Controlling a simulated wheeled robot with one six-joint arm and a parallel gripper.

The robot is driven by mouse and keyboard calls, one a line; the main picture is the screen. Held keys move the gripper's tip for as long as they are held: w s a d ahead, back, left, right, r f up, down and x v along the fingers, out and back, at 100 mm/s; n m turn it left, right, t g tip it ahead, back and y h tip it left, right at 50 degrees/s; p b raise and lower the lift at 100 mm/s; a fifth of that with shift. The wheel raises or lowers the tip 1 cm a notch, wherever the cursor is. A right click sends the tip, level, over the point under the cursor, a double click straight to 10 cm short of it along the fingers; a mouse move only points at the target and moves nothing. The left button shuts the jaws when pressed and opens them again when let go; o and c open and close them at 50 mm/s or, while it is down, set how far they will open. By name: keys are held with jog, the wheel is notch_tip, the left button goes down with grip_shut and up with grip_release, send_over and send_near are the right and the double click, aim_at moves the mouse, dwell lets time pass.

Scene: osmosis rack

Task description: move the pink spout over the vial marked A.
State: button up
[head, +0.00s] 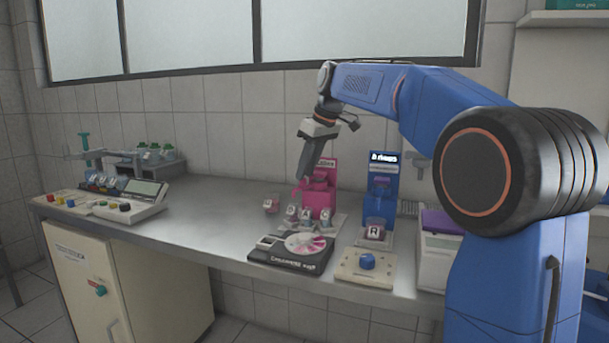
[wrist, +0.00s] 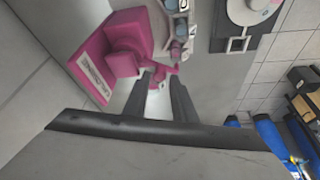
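The pink dispenser (head: 325,190) stands on the bench against the back wall; its pink body (wrist: 118,52) fills the upper left of the wrist view. Its pink spout (wrist: 163,69) sticks out toward the vials. Several small vials stand at its foot; the middle one (head: 305,215) seems to be marked A, but the letter is tiny. My gripper (head: 303,178) points down in front of the dispenser. In the wrist view its two dark fingers (wrist: 162,80) are apart, with the spout at their tips. I cannot tell whether they touch it. The gripper hides part of the dispenser in the head view.
A black device with a pink-and-white dial (head: 306,243) lies in front of the vials. A blue dispenser (head: 382,187) with a vial marked R (head: 375,232) stands to the right, behind a beige box with a blue knob (head: 367,262).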

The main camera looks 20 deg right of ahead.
jog(key=shift+x, duration=1.05)
grip_shut()
jog(key=shift+s+d+n+g+y, duration=0.25)
jog(key=shift+s+n, duration=0.1)
jog(key=shift+n, duration=0.45)
jog(key=shift+s+d+n+g+y, duration=0.15)
jog(key=shift+s+d+n+g, duration=0.15)
jog(key=shift+n, duration=0.5)
jog(key=shift+s+d+n+g, duration=0.25)
jog(key=shift+s+d+n, duration=0.05)
jog(key=shift+n, duration=0.45)
jog(key=shift+s+d+n+g, duration=0.2)
jog(key=shift+s+d+n, duration=0.1)
jog(key=shift+n, duration=0.45)
jog(key=shift+y, duration=0.3)
